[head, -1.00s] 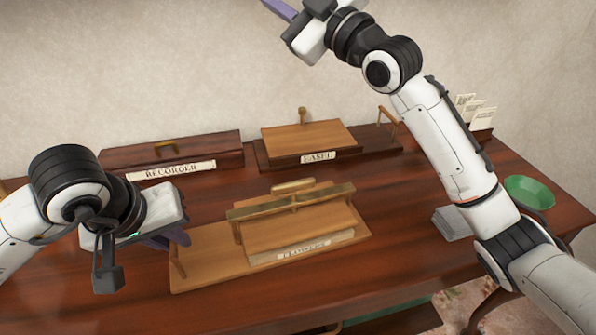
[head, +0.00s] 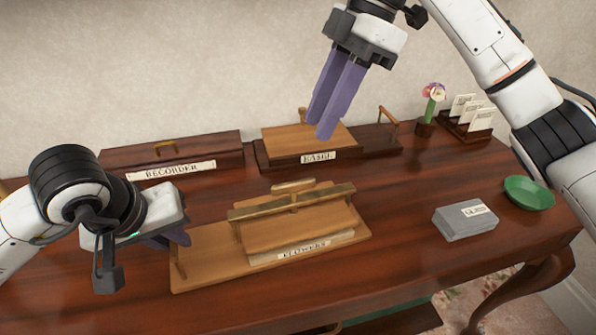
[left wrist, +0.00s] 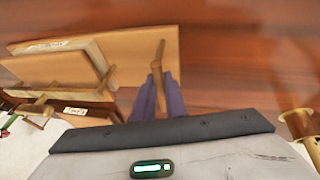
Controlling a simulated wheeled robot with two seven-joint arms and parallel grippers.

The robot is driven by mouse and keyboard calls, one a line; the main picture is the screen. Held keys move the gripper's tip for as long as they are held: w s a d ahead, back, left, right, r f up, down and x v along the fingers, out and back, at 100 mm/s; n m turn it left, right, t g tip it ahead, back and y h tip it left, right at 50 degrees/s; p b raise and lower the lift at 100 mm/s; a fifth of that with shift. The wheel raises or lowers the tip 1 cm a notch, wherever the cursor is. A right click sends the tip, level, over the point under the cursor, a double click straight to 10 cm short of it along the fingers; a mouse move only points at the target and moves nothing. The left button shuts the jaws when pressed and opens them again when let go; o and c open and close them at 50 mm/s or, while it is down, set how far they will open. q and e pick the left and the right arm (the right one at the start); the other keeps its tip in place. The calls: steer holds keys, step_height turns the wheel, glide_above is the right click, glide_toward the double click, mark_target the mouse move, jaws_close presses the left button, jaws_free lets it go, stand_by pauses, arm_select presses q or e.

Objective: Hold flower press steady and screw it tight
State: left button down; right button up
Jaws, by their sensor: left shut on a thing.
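The wooden flower press (head: 210,262) stands at the front middle of the desk. It has a flat base, stacked boards with a paper label reading FLOWERS, a brass crossbar (head: 330,194) and a screw handle (head: 293,185) on top. My left gripper (head: 172,238) is at the press's left end. In the left wrist view its purple fingers (left wrist: 158,95) are shut on the upright wooden handle (left wrist: 158,62) of the base. My right gripper (head: 319,126) is raised behind and above the press, fingers pointing down, apart and empty, in front of the easel box.
A recorder box (head: 170,155) and an easel box (head: 375,140) stand along the back. A grey box (head: 462,224), a green bowl (head: 529,194), a flower vase (head: 425,128) and a card holder (head: 468,128) are at the right. Air above the press is clear.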

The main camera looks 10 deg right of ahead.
mark_target(294, 182)
steer(key=x, duration=1.1)
steer(key=shift+d+f, duration=0.1)
steer(key=shift+f, duration=0.25)
steer(key=shift+c, duration=0.3)
jaws_close()
